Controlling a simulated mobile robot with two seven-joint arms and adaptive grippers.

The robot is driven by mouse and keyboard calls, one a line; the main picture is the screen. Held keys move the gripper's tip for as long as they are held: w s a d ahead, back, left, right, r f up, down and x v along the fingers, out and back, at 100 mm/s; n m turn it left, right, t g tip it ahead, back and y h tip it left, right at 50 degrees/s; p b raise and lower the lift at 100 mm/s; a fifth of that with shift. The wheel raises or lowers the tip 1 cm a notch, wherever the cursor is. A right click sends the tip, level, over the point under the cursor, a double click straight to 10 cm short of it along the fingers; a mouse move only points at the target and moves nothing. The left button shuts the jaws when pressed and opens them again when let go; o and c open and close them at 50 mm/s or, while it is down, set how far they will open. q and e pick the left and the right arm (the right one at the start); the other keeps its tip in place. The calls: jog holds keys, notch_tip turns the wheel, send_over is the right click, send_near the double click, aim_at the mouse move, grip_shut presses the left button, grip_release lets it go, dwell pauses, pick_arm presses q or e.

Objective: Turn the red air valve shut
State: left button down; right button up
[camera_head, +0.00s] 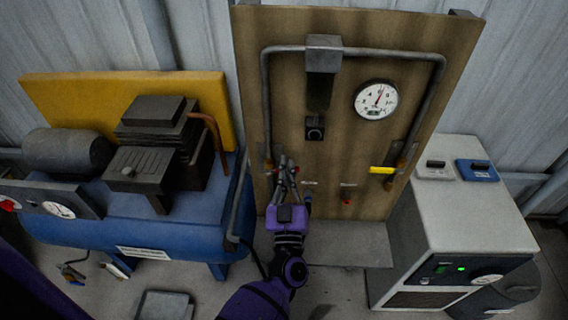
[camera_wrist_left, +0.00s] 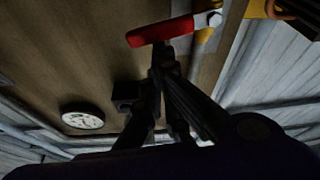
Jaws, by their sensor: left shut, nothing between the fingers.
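The red air valve's lever handle (camera_wrist_left: 160,32) shows at the top of the left wrist view, lying nearly level there and running left from a metal pivot nut (camera_wrist_left: 208,18). In the head view the handle is mostly hidden behind my gripper, at the lower left of the wooden panel (camera_head: 330,200). My left gripper (camera_head: 284,163) is shut and empty, reaching up in front of the valve. In the left wrist view its fingertips (camera_wrist_left: 164,52) overlap the handle's lower edge; I cannot tell if they touch it. My right gripper is not in view.
A grey pipe (camera_head: 385,52) loops over the panel to a yellow-handled valve (camera_head: 381,170) at right. A gauge (camera_head: 376,100) hangs upper right. A blue tank compressor (camera_head: 110,215) stands left and a grey cabinet (camera_head: 470,215) right.

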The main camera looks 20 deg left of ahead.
pick_arm(q)
jog(key=shift+w+d+f+m+h, duration=0.1)
jog(key=shift+d+f+m+h, duration=0.15)
jog(key=shift+m, duration=0.45)
jog(key=shift+d+f+m+h, duration=0.2)
jog(key=shift+f+m+h, duration=0.05)
jog(key=shift+m, duration=0.45)
jog(key=shift+p, duration=0.3)
